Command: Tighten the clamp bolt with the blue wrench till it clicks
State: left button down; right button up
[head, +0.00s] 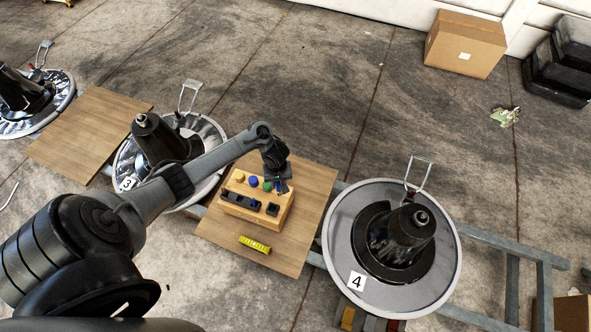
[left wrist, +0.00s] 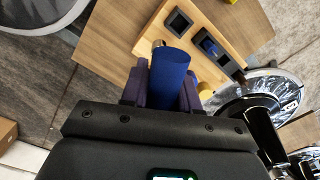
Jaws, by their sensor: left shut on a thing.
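My left gripper (head: 279,186) is at the right end of the wooden tool block (head: 240,211). In the left wrist view its fingers (left wrist: 160,92) are shut on a thick blue cylinder (left wrist: 170,72), which looks like the blue wrench's handle. A yellow, a blue (head: 253,181) and a green (head: 267,187) round top stand along the block's back. No clamp bolt can be made out for sure. My right gripper is out of view.
The block and a yellow level (head: 255,245) are on a wooden board (head: 310,190). Base 3 (head: 211,135) is behind my left arm. A cardboard box (head: 465,43) is far back.

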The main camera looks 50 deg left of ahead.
pick_arm(q)
jog(key=s, duration=0.1)
jog(key=s+f, duration=0.1)
jog(key=s, duration=0.2)
jog(key=shift+s+f+p, duration=0.35)
jog(key=shift+p, duration=0.05)
notch_tip(320, 180, down, 6)
jog(key=b, duration=0.1)
jog(key=shift+b, duration=0.4)
dwell(0.8)
dwell(0.4)
jog(key=shift+f+p, duration=0.1)
jog(key=shift+p, duration=0.35)
jog(key=shift+p, duration=0.4)
dwell(0.4)
